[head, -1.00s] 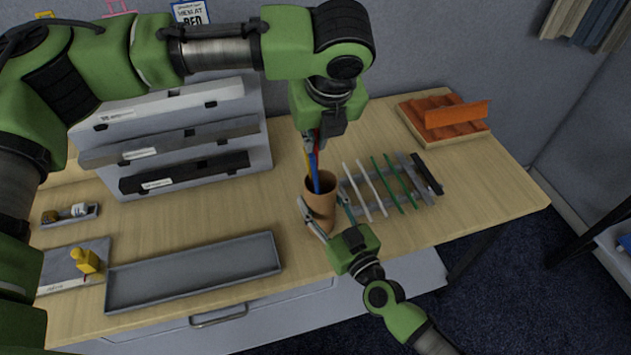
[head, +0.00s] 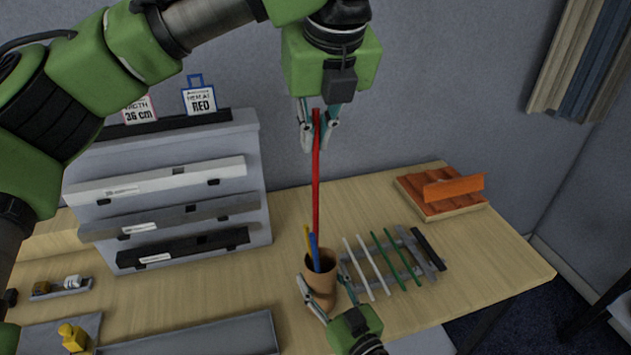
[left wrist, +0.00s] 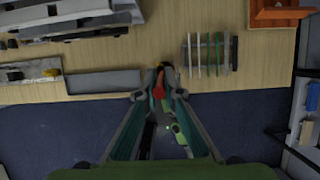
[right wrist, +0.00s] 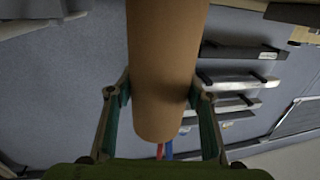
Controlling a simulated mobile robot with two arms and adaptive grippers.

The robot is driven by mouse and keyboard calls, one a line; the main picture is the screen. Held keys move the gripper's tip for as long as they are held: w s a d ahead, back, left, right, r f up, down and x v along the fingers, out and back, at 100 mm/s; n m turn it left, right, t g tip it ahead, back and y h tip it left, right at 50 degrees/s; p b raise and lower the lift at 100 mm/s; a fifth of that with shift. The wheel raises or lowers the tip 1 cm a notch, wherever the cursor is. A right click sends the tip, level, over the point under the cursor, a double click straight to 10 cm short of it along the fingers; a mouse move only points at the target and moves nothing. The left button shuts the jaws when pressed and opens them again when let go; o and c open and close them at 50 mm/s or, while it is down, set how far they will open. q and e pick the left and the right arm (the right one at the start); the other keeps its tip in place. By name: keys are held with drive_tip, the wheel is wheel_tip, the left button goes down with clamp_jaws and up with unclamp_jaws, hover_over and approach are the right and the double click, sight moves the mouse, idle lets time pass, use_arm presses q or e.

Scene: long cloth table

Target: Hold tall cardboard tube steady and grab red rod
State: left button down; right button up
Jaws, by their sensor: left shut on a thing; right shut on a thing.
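My left gripper (head: 318,128) is shut on the upper part of the red rod (head: 316,185) and holds it upright above the tube. The red rod also shows between the fingertips in the left wrist view (left wrist: 159,88). Its lower end is near the tube's mouth; I cannot tell whether it is still inside. The brown cardboard tube (head: 324,282) stands on the table with a blue rod (head: 315,252) and a yellow rod (head: 307,236) sticking out. My right gripper (head: 325,288) is shut around the tube, one finger on each side, as the right wrist view (right wrist: 162,95) shows.
A grey rack (head: 404,265) with white and green rods lies right of the tube. An orange ridged block (head: 440,195) is at the back right. A stepped grey stand (head: 255,190) holds white, grey and black bars. Cards above read "36 cm" and "RED". A grey tray (head: 200,338) lies front left.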

use_arm(q)
wheel_tip(320, 180, up, 10)
drive_tip(key=shift+r, duration=0.25)
use_arm(e)
drive_tip(key=o, duration=1.2)
drive_tip(key=shift+s, duration=0.1)
